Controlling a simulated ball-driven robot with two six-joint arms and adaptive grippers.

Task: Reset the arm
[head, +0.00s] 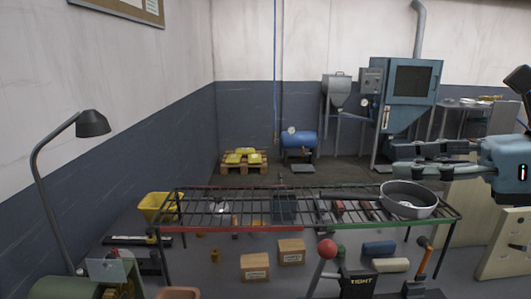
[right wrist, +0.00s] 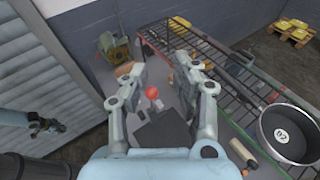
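My right gripper (head: 405,158) comes in from the right in the head view, above and behind the right end of the wire rack. In the right wrist view its two fingers (right wrist: 160,75) stand wide apart with nothing between them. A dark grey pan (head: 410,200) sits on the right end of the rack, apart from the gripper. In the right wrist view the pan (right wrist: 288,135) lies to the right of the fingers and has a "02" label inside. My left gripper is not in the head view.
The long wire rack (head: 270,209) has a red left part and a green right part. Below it are small cardboard boxes (head: 291,251), tools and a red-knobbed lever (head: 327,249). A desk lamp (head: 92,124) stands at left. A blue machine (head: 408,95) stands at the back.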

